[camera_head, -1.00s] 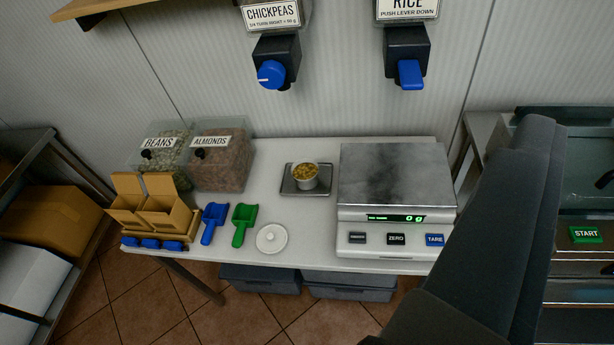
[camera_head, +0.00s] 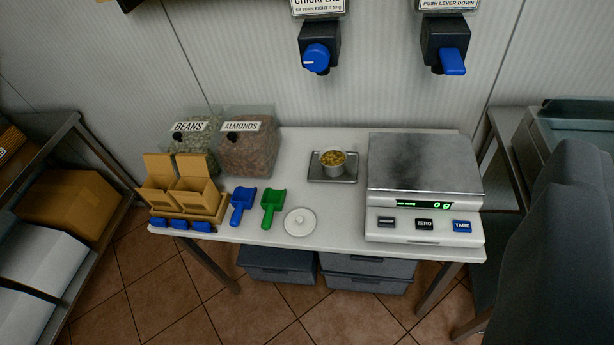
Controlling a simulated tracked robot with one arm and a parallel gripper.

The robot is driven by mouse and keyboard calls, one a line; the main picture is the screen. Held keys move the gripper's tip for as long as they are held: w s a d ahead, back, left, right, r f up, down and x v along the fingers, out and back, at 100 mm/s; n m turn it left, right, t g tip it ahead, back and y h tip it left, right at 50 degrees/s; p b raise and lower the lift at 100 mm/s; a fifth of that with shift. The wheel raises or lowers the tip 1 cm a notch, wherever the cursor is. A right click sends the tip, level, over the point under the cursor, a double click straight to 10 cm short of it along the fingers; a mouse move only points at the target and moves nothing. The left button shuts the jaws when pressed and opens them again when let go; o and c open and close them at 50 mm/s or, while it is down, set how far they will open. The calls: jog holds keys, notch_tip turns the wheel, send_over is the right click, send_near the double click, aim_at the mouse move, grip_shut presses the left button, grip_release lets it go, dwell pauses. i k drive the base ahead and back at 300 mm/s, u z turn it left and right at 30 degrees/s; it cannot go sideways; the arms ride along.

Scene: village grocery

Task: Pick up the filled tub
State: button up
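The filled tub (camera_head: 333,161) is a small round metal-grey cup with yellowish contents. It stands upright on a small grey tray (camera_head: 345,179) at the back middle of the white table, below the chickpeas dispenser. A round white lid with a knob (camera_head: 300,222) lies near the table's front edge. Part of my gripper (camera_head: 562,240) shows as a large dark grey shape at the lower right, apart from the tub. Its fingertips cannot be made out, so its opening is unclear.
A scale (camera_head: 425,190) stands right of the tub. Blue (camera_head: 241,207) and green (camera_head: 272,208) scoops, cardboard boxes (camera_head: 183,188) and bins of beans (camera_head: 192,145) and almonds (camera_head: 249,145) are to the left. Dispensers with blue handles (camera_head: 316,58) (camera_head: 452,62) hang above.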

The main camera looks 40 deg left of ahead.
aim_at(333, 160)
jog(key=u, duration=0.45)
jog(key=k, duration=1.05)
jog(key=u, duration=1)
jog(key=i, duration=0.75)
jog(key=u, duration=0.65)
jog(key=i, duration=1.35)
jog(key=z, duration=0.85)
jog(key=i, duration=0.65)
jog(key=z, duration=0.4)
jog(key=k, duration=0.85)
jog(key=z, duration=0.2)
jog(key=i, duration=0.75)
jog(key=u, duration=0.05)
